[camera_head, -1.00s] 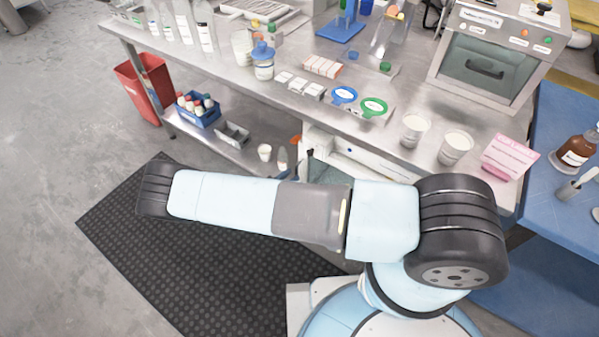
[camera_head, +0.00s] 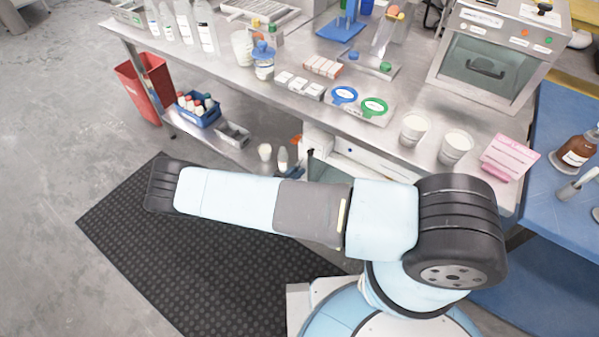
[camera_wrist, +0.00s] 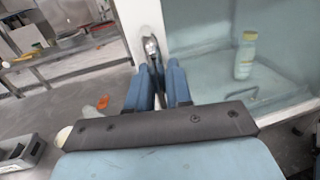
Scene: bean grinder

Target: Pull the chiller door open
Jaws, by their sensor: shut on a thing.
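The chiller door, with a white frame (camera_wrist: 140,20) and a teal glass pane (camera_wrist: 210,75), fills the right of the wrist view. A dark metal handle (camera_wrist: 152,50) stands upright along its left edge. My gripper (camera_wrist: 157,82) has its two blue fingers on either side of the handle's lower part and is shut on it. A pale bottle with a yellow-green cap (camera_wrist: 245,55) shows through the pane. In the head view, the chiller (camera_head: 370,160) is under the bench, mostly hidden by my arm. My gripper is hidden there, and how far the door stands open cannot be told.
The steel bench (camera_head: 225,75) carries cups, bottles and small trays above the chiller. A lower shelf (camera_head: 215,150) at left holds a blue crate (camera_head: 198,110) and a metal tray (camera_head: 232,134). Black matting (camera_head: 170,240) and open floor lie in front.

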